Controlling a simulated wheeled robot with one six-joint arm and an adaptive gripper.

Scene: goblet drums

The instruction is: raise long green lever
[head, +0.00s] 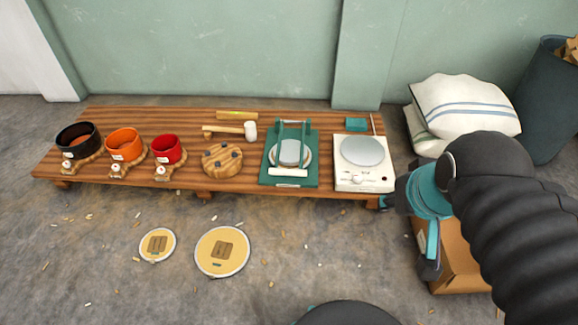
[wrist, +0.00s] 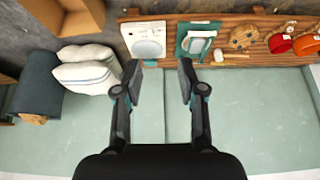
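A green press (head: 268,179) stands on the low wooden bench, right of its middle; it also shows in the wrist view (wrist: 181,46). Its long green lever (head: 304,153) has two side arms running from the back uprights toward the front, ending in a cream crossbar (head: 288,172). The lever appears lowered over a round grey plate (head: 290,152). My gripper (head: 407,236) is right of the bench's right end, apart from the press. In the wrist view my gripper (wrist: 159,72) has its fingers spread with nothing between them.
A cream hotplate-like device (head: 363,178) stands right of the press. A mallet (head: 232,131), a round wooden block (head: 222,161) and three pots (head: 124,146) sit leftward on the bench (head: 345,120). Sacks (head: 460,105) and a cardboard box (head: 462,270) are at right.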

